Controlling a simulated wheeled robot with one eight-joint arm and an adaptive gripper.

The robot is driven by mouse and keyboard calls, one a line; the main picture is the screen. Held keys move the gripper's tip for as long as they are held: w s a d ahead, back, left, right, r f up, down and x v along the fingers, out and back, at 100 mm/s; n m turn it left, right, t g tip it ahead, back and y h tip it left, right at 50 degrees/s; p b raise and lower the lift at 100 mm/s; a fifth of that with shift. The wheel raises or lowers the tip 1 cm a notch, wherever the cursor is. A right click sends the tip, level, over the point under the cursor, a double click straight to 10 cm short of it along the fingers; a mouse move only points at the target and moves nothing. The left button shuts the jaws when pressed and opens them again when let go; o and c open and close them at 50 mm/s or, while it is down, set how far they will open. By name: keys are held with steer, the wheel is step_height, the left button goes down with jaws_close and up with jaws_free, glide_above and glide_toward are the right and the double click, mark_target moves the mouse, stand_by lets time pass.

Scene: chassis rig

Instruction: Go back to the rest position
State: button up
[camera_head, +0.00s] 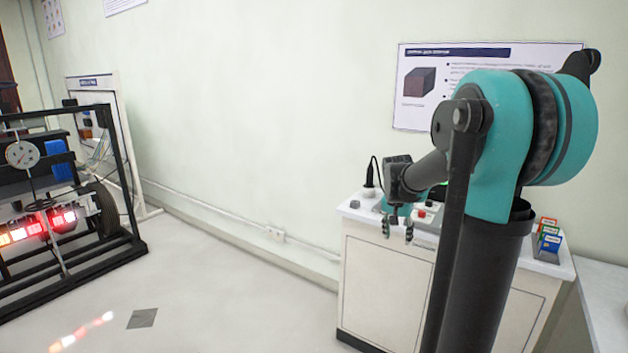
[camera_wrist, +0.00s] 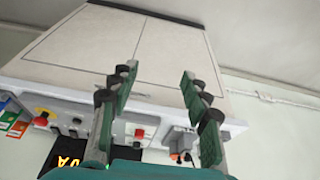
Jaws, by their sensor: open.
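My gripper (camera_head: 398,229) hangs over the front edge of the white cabinet (camera_head: 384,283) in the head view, fingers down. In the wrist view my gripper (camera_wrist: 160,82) is open, its two green-padded fingers wide apart with nothing between them. The cabinet front (camera_wrist: 160,48) lies beyond the fingertips there. My teal and black arm is folded at the right of the head view and hides part of the cabinet top.
On the cabinet top are a dark soldering-iron-like tool (camera_head: 370,176), a red button (camera_head: 421,213) and coloured boxes (camera_head: 549,235). A black-framed chassis rig (camera_head: 125,170) with lit red lamps stands at the left.

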steer(key=s+a+f+n, duration=0.2)
steer(key=s+f, duration=0.2)
steer(key=s, duration=0.4)
steer(key=s+a+f+n+y, duration=0.1)
steer(key=s+f, duration=0.3)
steer(key=s, duration=0.5)
steer(key=s+a+f+n+t+y, duration=0.1)
steer(key=s+a+f+n, duration=0.2)
steer(key=s, duration=0.5)
step_height(320, 180, down, 2)
steer(key=shift+s+a+f+n, duration=0.1)
steer(key=shift+s+a+n, duration=0.3)
steer(key=shift+a, duration=0.2)
